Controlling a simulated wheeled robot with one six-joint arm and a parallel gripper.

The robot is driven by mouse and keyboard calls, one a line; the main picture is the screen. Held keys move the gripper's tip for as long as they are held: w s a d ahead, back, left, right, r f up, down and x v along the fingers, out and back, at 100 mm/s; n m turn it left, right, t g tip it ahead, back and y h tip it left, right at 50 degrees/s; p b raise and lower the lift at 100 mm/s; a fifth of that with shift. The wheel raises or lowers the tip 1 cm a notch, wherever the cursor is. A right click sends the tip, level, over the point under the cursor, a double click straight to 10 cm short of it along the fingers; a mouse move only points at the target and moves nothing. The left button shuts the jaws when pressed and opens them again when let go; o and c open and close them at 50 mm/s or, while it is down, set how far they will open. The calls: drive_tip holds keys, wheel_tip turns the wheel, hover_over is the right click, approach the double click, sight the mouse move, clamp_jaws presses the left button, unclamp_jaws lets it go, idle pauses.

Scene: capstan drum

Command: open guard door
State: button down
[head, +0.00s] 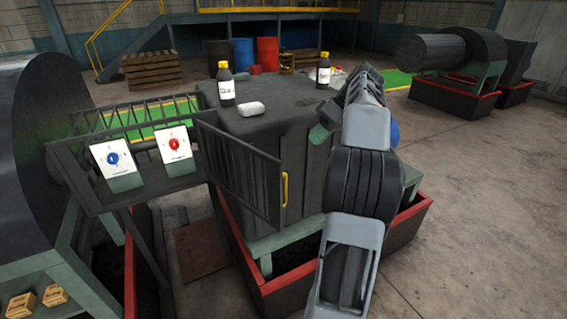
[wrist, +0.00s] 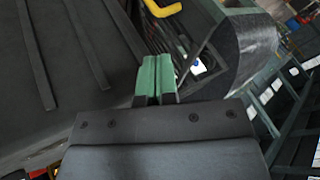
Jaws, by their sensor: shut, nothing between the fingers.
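The guard door (head: 240,170) is a dark barred panel. It stands swung out from the left cage, in front of the large dark machine housing, with its yellow handle (head: 285,190) on its free edge. The handle also shows at the top of the wrist view (wrist: 163,8). My gripper (wrist: 155,78) has green fingertips pressed together with nothing between them. It is apart from the handle, which lies beyond the fingertips in the wrist view. In the head view my arm reaches up on the right of the housing and hides part of it.
The cage (head: 130,200) left of the door holds a blue-knob panel (head: 112,160) and a red-knob panel (head: 175,146). Two bottles and a white object (head: 252,109) stand on the housing top. Red-rimmed plinths (head: 290,285) edge the floor. Open floor lies at right.

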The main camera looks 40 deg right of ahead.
drive_tip(key=w+a+f, duration=0.1)
drive_tip(key=a+f, duration=0.6)
drive_tip(key=a, duration=0.2)
drive_tip(key=shift+w+f+p, duration=0.2)
drive_tip(key=shift+w+p, duration=0.05)
drive_tip(key=shift+p, duration=0.05)
drive_tip(key=shift+f, duration=0.1)
